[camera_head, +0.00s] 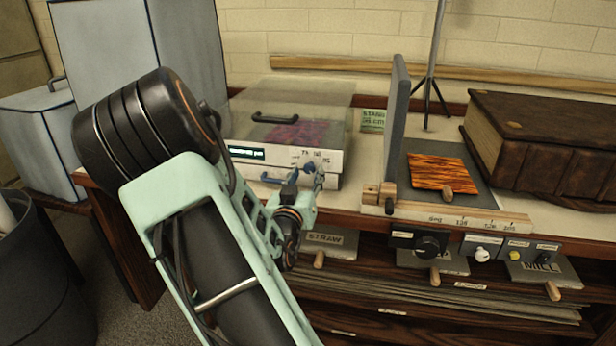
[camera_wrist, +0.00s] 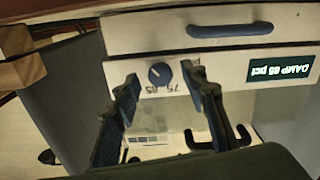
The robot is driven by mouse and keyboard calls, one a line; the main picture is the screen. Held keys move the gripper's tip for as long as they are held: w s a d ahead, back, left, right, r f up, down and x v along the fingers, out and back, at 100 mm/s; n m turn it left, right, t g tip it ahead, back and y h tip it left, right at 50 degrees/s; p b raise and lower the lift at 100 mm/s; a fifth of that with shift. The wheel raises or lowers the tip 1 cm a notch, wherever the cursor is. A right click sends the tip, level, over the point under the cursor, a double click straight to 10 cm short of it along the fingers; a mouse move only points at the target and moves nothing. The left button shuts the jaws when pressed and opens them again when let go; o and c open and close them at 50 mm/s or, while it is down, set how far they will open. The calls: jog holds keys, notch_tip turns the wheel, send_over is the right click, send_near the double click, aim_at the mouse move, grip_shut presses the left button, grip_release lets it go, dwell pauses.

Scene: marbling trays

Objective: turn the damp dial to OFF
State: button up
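The damp dial (camera_wrist: 160,73) is a small round dark-blue knob with a pale pointer mark. It sits on the white front panel (camera_wrist: 122,75) of a clear-topped box. Printed numbers 75 and 85 show beside it, upside down in the wrist view. A green display (camera_wrist: 281,67) reads "DAMP 85 pct". My gripper (camera_wrist: 159,75) is open, with one blue-tipped finger on each side of the dial; I cannot tell whether they touch it. In the head view my gripper (camera_head: 305,180) is at the right part of the panel (camera_head: 334,160), partly covering the dial (camera_head: 309,168).
Right of the box stand a grey upright board (camera_head: 397,120), an orange marbled sheet (camera_head: 440,172) and a thick brown book (camera_head: 545,140). Other knobs (camera_head: 430,243) line the bench edge.

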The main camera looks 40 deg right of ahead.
jog(key=shift+x, duration=0.85)
jog(key=shift+c, duration=0.5)
grip_shut()
